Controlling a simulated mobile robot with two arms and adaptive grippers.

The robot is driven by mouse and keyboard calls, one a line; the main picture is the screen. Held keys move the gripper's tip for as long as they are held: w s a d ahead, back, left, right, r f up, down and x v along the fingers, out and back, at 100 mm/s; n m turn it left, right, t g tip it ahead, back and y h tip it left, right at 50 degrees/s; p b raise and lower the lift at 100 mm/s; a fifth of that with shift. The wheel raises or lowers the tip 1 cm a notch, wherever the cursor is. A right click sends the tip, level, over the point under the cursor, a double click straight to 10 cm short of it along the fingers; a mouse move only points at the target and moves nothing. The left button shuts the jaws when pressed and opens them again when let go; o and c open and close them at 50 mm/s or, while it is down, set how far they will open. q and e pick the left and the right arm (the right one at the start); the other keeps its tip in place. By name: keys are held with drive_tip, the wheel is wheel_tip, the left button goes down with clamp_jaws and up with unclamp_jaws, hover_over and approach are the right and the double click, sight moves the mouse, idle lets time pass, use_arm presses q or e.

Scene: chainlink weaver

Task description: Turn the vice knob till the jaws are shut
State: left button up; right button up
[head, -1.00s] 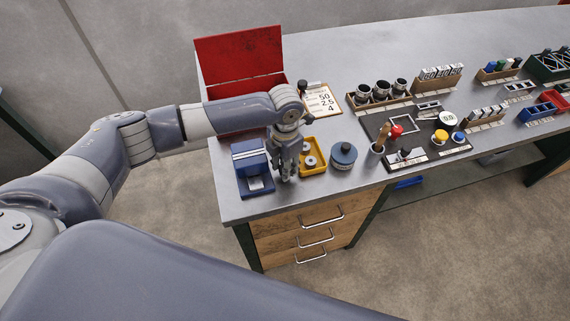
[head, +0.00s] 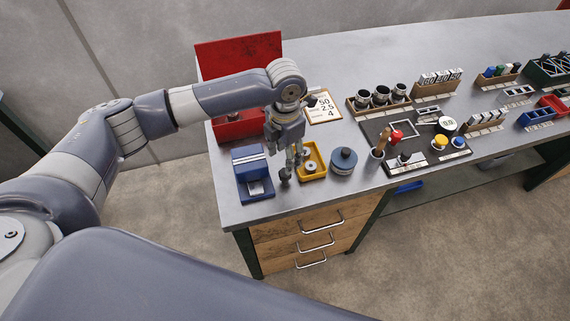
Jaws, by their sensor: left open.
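The blue vice (head: 254,180) stands near the front left corner of the bench. Pale metal strips show across its top; the gap between its jaws is too small to tell. My left gripper (head: 291,168) points down just right of the vice, in front of the yellow tray, with its fingers apart and nothing seen between them. A small dark rounded piece shows low by the left finger, beside the vice. I cannot tell whether it is the vice knob or a fingertip. My right gripper is not in view.
The yellow tray (head: 322,171) and a round blue-grey container (head: 343,162) stand close on the right. An open red box (head: 238,57) is behind my arm. A dark tool board (head: 399,172) lies farther right. Bare bench shows along the front edge.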

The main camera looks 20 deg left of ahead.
use_arm(q)
drive_tip(key=shift+r, duration=2.2)
